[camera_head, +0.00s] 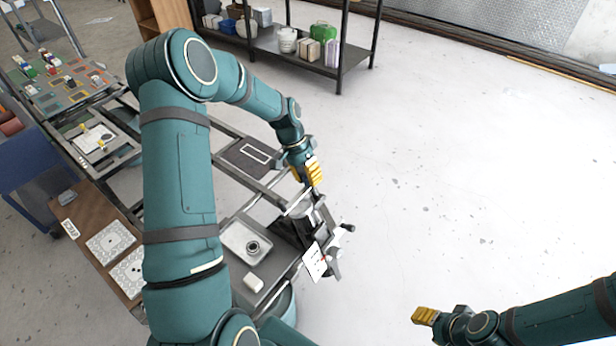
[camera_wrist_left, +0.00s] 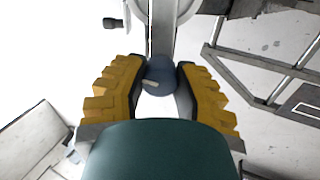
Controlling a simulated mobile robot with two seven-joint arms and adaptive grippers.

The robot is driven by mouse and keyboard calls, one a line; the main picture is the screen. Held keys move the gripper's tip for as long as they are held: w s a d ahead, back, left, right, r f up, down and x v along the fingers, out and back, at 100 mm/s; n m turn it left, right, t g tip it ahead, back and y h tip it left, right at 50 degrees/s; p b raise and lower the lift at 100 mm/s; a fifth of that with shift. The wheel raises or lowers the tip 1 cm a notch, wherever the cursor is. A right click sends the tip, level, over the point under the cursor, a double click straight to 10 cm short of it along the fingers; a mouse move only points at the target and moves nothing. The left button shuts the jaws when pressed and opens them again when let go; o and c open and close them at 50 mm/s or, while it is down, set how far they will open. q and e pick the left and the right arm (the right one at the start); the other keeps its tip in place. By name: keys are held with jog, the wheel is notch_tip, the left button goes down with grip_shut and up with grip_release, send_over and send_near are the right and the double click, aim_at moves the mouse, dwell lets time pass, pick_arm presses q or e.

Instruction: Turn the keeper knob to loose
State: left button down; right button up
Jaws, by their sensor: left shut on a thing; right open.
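My left gripper (camera_head: 312,184) reaches down over the dark fixture (camera_head: 292,231) at the end of the bench. In the left wrist view, its yellow fingers (camera_wrist_left: 160,92) are shut on a round blue-grey knob, apparently the keeper knob (camera_wrist_left: 158,72). A short pale mark shows on the knob's face. In the head view the gripper hides this knob. A white card (camera_head: 316,262) with a small red mark is on the fixture's front. Its text is too small to read. My right gripper (camera_head: 425,316) is open and empty over bare floor at the lower right.
A black handle (camera_head: 348,228) sticks out at the fixture's right; it also shows in the left wrist view (camera_wrist_left: 113,23). A white tray (camera_head: 232,238) with a dark ring and a white block (camera_head: 253,283) lie left of the fixture. The floor to the right is clear.

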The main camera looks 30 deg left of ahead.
pick_arm(q)
jog(key=shift+n, duration=1.6)
jog(key=shift+f, duration=0.1)
jog(key=shift+s, duration=0.1)
jog(key=c, duration=0.6)
grip_release()
jog(key=v, duration=1.2)
